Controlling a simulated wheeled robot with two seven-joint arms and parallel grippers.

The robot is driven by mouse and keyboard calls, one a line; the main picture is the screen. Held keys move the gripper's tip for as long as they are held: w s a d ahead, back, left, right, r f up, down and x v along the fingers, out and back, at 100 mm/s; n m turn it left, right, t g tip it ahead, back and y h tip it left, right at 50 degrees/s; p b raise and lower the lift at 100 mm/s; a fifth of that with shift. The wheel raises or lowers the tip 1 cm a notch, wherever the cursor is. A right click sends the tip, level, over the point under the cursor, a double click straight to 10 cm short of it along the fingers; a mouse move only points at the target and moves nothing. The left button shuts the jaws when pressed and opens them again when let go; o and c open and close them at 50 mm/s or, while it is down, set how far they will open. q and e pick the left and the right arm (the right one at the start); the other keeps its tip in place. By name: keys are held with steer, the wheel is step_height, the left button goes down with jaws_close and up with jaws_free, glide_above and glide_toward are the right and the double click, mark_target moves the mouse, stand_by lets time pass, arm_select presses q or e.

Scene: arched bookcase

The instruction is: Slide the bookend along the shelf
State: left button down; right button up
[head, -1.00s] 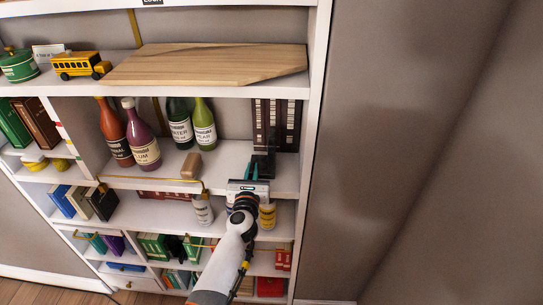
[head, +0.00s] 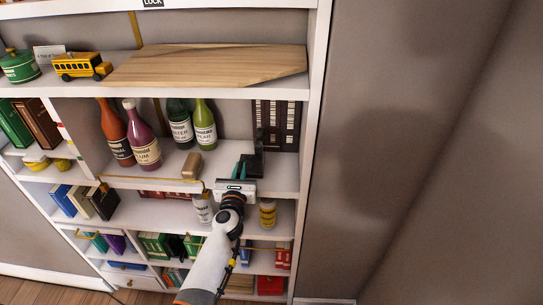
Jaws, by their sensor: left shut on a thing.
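The black bookend (head: 257,161) stands on the right part of the middle shelf (head: 284,174), in front of a dark patterned upright item. My left gripper (head: 242,171) reaches in over the front edge of that shelf. Its teal fingertips are shut on the bookend, at its left side. The gripper body hides part of the shelf edge and the bookend's lower front. My right gripper is not in view.
A brown block (head: 192,165) stands left of the gripper on the same shelf, with a short clear stretch between. Behind it are an orange bottle (head: 115,135), a purple bottle (head: 142,138) and green bottles.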

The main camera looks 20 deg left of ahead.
arm_select(q)
steer(key=shift+s+a+p, duration=0.2)
steer(key=shift+s+a, duration=0.05)
steer(key=shift+a, duration=0.85)
steer(key=shift+s+a+p, duration=0.15)
steer(key=shift+s+a, duration=0.1)
steer(key=shift+a, duration=0.85)
steer(key=c, duration=1.5)
jaws_free()
steer(key=shift+s+f, duration=0.1)
